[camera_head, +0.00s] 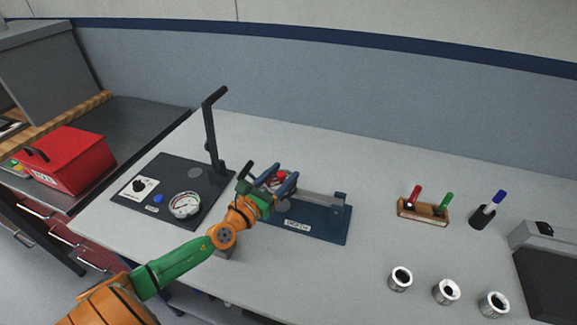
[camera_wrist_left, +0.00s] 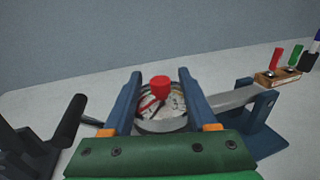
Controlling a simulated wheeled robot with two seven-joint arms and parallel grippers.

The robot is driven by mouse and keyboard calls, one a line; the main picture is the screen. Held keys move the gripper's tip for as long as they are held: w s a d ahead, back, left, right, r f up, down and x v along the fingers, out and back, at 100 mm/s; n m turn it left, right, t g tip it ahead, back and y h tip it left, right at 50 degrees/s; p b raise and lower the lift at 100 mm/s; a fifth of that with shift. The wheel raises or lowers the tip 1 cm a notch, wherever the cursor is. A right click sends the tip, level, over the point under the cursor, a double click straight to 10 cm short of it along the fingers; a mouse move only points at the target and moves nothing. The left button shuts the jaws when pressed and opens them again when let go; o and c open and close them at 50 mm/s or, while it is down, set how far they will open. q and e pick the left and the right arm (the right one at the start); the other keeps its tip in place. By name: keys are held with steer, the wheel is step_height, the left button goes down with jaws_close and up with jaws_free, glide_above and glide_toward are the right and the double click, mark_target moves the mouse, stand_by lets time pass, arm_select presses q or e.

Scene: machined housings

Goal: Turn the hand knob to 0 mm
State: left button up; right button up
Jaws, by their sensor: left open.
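The hand knob is red and shows in the left wrist view (camera_wrist_left: 160,86), in front of a round white dial (camera_wrist_left: 175,103) with a red needle. In the head view the red knob (camera_head: 281,176) is partly hidden by my left gripper (camera_head: 284,171). The gripper's two blue fingers are open, one on each side of the knob, with visible gaps in the wrist view. The knob belongs to a blue depth fixture (camera_head: 335,228) with a grey bar. The dial's reading is too small to tell. My right gripper is out of view.
A dark panel (camera_head: 135,208) with a lever, gauge and blue button stands left of the fixture. The table between the fixture and these is clear.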

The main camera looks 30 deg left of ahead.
mark_target(280, 178)
arm_select(q)
steer(key=shift+w+d, duration=0.1)
steer(key=shift+w, duration=1.4)
jaws_close()
steer(key=y+p, duration=0.1)
steer(key=n+y+p, duration=0.1)
steer(key=p, duration=0.1)
steer(key=r+n+y+p, duration=0.1)
steer(key=shift+a, duration=0.25)
steer(key=shift+a+f+n+g+y+p, duration=0.15)
steer(key=shift+f+n+y+p, duration=0.1)
steer(key=shift+y, duration=0.25)
steer(key=shift+a+f+n+g+y+p, duration=0.15)
steer(key=shift+n+y, duration=0.1)
steer(key=shift+y, duration=0.25)
steer(key=shift+s+d, duration=0.1)
jaws_free()
steer(key=v, duration=0.7)
